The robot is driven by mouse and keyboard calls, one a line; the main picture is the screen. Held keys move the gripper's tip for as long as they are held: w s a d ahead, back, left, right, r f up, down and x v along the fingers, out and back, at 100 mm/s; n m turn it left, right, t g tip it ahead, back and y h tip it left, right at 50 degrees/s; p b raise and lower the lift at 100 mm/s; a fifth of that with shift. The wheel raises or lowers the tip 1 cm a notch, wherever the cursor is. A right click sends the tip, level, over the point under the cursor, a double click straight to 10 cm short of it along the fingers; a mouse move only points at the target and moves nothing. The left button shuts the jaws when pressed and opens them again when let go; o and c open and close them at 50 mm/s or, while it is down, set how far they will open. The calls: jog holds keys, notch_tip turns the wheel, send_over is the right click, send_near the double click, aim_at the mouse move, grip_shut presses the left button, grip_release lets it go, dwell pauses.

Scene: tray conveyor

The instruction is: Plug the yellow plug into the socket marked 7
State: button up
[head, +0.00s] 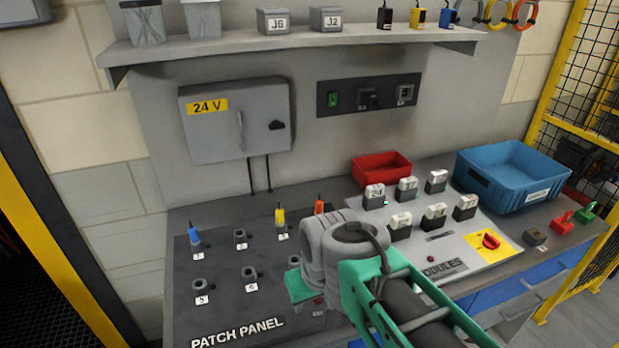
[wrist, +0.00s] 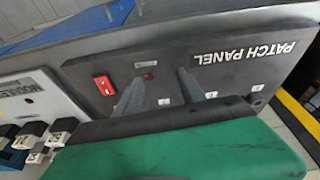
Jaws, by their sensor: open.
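The yellow plug (head: 279,217) stands upright in a back-row socket of the dark patch panel (head: 222,318), between a bare socket (head: 240,238) and the orange plug (head: 319,206). In the front row, sockets marked 5 (head: 200,286) and 6 (head: 249,274) are empty. To their right, a socket (head: 294,261) is partly covered by my arm, and its mark is hidden. My gripper is over the panel's front right part. In the wrist view its two grey fingers (wrist: 158,88) are apart with nothing between them. The panel's small labels there are too blurred to read.
A blue plug (head: 194,236) stands at the panel's back left. Right of my arm are the modules board (head: 470,255), a red bin (head: 381,166) and a blue crate (head: 512,174). A shelf (head: 290,45) overhangs the back wall. A red switch (wrist: 103,85) sits near my fingers.

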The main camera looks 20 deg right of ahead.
jog(key=w+r+n+g+p, duration=0.1)
jog(key=w+r+n+p, duration=0.45)
jog(key=w, duration=0.75)
jog(key=r+n+g+p, duration=0.1)
jog(key=n+g+p, duration=0.1)
jog(key=n, duration=0.7)
send_over(279, 209)
jog(key=shift+w+d+r, duration=0.1)
jog(key=shift+w+f+n, duration=0.1)
jog(key=shift+f+n, duration=0.15)
jog(key=shift+f, duration=0.05)
notch_tip(279, 209, down, 7)
jog(key=shift+f+p, duration=0.1)
jog(key=shift+p, duration=0.4)
jog(key=shift+c, duration=0.2)
grip_shut()
